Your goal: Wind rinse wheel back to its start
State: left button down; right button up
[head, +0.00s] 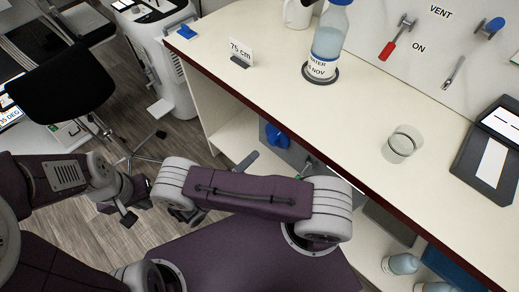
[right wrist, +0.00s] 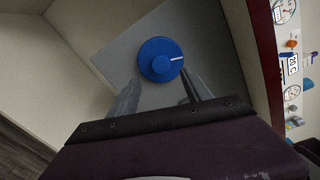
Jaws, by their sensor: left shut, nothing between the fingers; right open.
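The rinse wheel, a round blue knob (head: 277,137), sits on a grey panel under the counter. In the right wrist view the wheel (right wrist: 160,60) shows a white line from near its middle to its right edge. My right gripper (right wrist: 160,92) is open, its two fingers apart and pointing toward the wheel. The wheel shows between and just beyond the fingertips; I cannot tell if they touch it. In the head view my right gripper (head: 277,161) is partly hidden behind my arm. My left gripper (head: 128,216) is shut and empty, low over the floor at left.
The counter's dark red edge (head: 300,130) overhangs the panel. On top stand a water bottle (head: 328,40), a glass (head: 402,143), a "75 cm" card (head: 240,51) and a dark tray-like device (head: 490,150). Bottles (head: 402,263) stand on the shelf below. A black chair (head: 65,80) is at left.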

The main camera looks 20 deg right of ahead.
aim_at(271, 143)
jog(key=w+d+m, duration=0.1)
jog(key=d+m, duration=0.2)
jog(key=m, duration=0.2)
jog(key=w+d+m, duration=0.1)
jog(key=d+m, duration=0.2)
jog(key=m, duration=0.2)
jog(key=w+d+m, duration=0.1)
jog(key=d+m, duration=0.1)
jog(key=m, duration=0.3)
jog(key=shift+w+d+f+b, duration=0.15)
jog(key=shift+w+d+b, duration=0.05)
jog(key=shift+d+b, duration=0.2)
grip_shut()
jog(key=n, duration=0.3)
jog(key=shift+s+n+p, duration=0.1)
jog(key=shift+n+p, duration=0.25)
jog(key=shift+n, duration=0.05)
